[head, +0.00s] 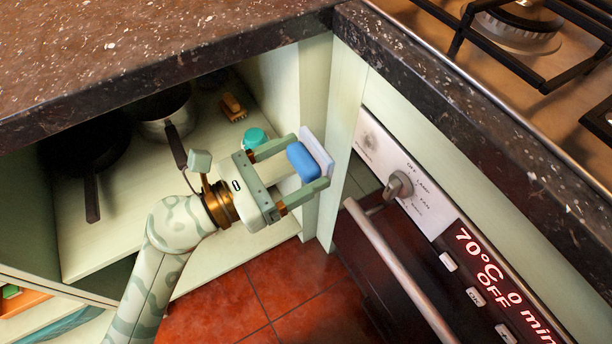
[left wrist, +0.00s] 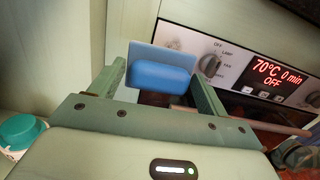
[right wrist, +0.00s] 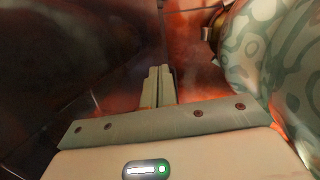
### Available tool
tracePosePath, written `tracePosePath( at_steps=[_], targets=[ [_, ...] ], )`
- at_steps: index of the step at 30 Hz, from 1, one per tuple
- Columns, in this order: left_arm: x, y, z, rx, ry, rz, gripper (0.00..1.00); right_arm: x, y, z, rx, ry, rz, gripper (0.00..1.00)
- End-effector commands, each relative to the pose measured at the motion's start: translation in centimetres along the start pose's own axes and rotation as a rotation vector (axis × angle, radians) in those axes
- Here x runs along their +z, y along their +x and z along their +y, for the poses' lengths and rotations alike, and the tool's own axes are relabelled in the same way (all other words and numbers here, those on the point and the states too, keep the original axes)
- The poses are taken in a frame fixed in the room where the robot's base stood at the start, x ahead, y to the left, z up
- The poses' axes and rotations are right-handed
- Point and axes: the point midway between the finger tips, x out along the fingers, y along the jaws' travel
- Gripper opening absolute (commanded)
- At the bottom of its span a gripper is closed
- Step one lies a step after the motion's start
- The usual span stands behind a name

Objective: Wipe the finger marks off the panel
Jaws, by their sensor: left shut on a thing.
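The oven's control panel (head: 408,182) is a pale strip with a knob (head: 398,186) and a lit red display (head: 490,275). A grey smudge (head: 370,141) shows near its far left end. My left gripper (head: 313,164) is shut on a wiper with a blue grip (head: 303,160) and a flat pale pad (head: 318,150). The wiper is in front of the cabinet's edge, left of the panel; it also shows in the left wrist view (left wrist: 160,76), overlapping the panel's left end. I cannot tell whether it touches. My right gripper (right wrist: 158,86) is shut and empty, only in the right wrist view.
A dark speckled worktop (head: 180,40) overhangs the open cabinet, which holds pans (head: 165,115), a brush (head: 233,107) and a teal-lidded jar (head: 254,137). The oven handle (head: 400,275) juts out below the panel. A hob grate (head: 545,50) lies above.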

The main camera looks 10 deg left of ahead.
Motion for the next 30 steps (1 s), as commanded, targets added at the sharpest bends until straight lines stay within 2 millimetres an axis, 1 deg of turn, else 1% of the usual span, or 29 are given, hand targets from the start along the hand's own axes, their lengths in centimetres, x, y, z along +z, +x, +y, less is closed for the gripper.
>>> tracePosePath(
  at_steps=[6, 11, 14, 20, 24, 30],
  targets=[
    [0.0, 0.0, 0.1, 0.006, -0.001, -0.066, 0.58, 0.2, 0.0, 0.0, -0.001, -0.004, -0.008, 0.0],
    [0.0, 0.3, 0.1, 0.004, 0.0, -0.089, 0.58, 0.1, 0.1, -0.1, -0.001, -0.004, -0.007, 0.0],
    [0.0, 1.1, 0.1, 0.005, 0.001, -0.092, 0.58, 0.1, 0.1, -0.1, -0.001, -0.004, -0.007, 0.0],
    [-0.1, 3.4, 0.1, 0.003, 0.0, -0.092, 0.58, 0.1, 0.0, 0.0, 0.0, -0.004, -0.007, 0.0],
    [-0.3, 4.8, 0.1, 0.004, 0.0, -0.091, 0.58, -0.1, -0.3, 0.4, 0.007, -0.006, -0.006, 0.0],
    [-0.3, 5.9, 0.1, 0.003, 0.001, -0.09, 0.58, -0.2, -0.6, 0.7, 0.013, -0.008, -0.007, 0.0]
  ],
)
